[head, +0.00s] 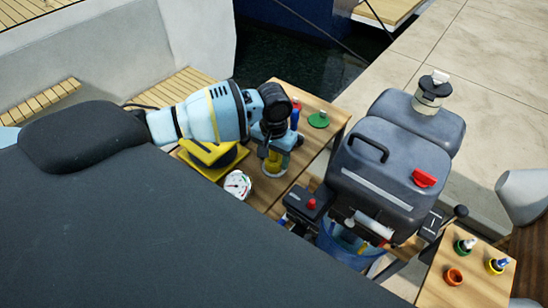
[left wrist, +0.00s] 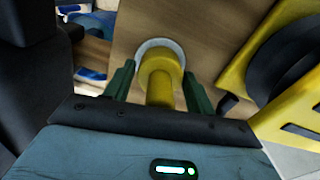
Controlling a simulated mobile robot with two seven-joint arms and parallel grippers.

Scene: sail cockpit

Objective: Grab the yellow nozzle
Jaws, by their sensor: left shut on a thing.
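The yellow nozzle (left wrist: 160,82) stands between the two green fingers of my left gripper (left wrist: 160,92) in the left wrist view. A pale ring shows around its far end, against the wooden surface. In the head view my left gripper (head: 274,148) points down over the wooden table, and the yellow nozzle (head: 272,164) shows partly below it. The gripper is shut on the nozzle. The fingers hide part of the nozzle in the head view, and I cannot tell whether it is lifted. My right gripper is not in view.
A yellow block with a black round part (head: 205,168) and a white dial gauge (head: 237,184) lie close beside the gripper. A blue bottle (head: 295,115) and green disc (head: 319,119) stand behind. A large grey tank (head: 385,170) is at right. A small table (head: 435,285) holds coloured fittings.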

